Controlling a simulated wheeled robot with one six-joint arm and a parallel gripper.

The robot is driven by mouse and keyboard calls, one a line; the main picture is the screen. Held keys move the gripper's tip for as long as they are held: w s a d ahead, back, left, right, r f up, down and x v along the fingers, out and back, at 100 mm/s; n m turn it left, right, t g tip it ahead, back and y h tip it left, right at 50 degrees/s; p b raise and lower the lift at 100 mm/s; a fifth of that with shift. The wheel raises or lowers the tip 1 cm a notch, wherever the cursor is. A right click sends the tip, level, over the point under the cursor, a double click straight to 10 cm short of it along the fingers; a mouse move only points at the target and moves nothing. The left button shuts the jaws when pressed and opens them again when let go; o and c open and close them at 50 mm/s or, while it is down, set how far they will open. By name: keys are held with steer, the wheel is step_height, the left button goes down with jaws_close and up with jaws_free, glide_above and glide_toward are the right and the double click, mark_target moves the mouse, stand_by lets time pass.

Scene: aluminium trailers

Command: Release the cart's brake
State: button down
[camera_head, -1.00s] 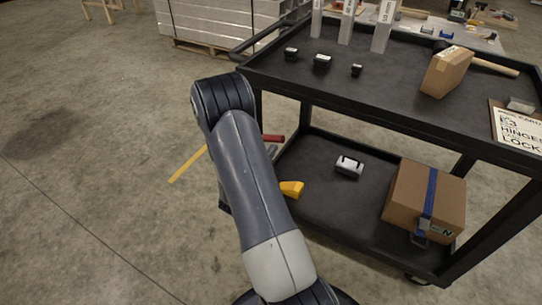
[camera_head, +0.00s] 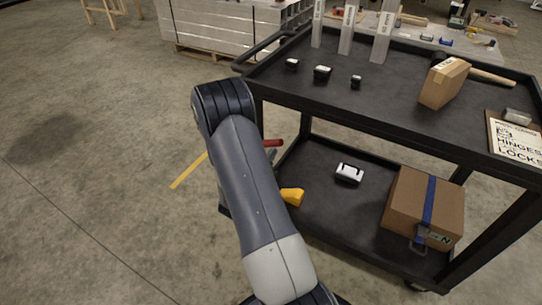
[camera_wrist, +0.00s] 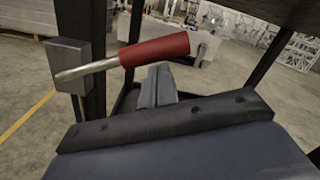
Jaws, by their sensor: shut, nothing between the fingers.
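The cart (camera_head: 292,90) is black with two shelves. Its brake lever has a red grip (camera_head: 273,142) showing just right of my arm, at the cart's near left corner post. In the wrist view the red grip (camera_wrist: 155,49) sits on a bare metal rod that slants up to the right from a grey metal bracket (camera_wrist: 67,55) at a black post. My gripper (camera_wrist: 160,75) is shut and empty, its fingertips just below the red grip in that picture. I cannot tell whether they touch it. In the head view my arm hides the gripper.
The lower shelf holds a yellow object (camera_head: 292,196), a small black-and-white item (camera_head: 349,173) and a strapped cardboard box (camera_head: 423,208). The top shelf carries another box (camera_head: 444,82) and several small black parts. Open concrete floor (camera_head: 100,200) lies left of the cart.

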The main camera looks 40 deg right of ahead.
steer(key=w+a+r+n+p, duration=0.4)
steer(key=w+r+n+p, duration=0.5)
steer(key=n+p, duration=0.1)
steer(key=shift+w+n+p, duration=0.3)
steer(key=shift+n+p, duration=0.1)
steer(key=shift+n, duration=0.1)
steer(key=shift+r, duration=0.15)
stand_by(0.4)
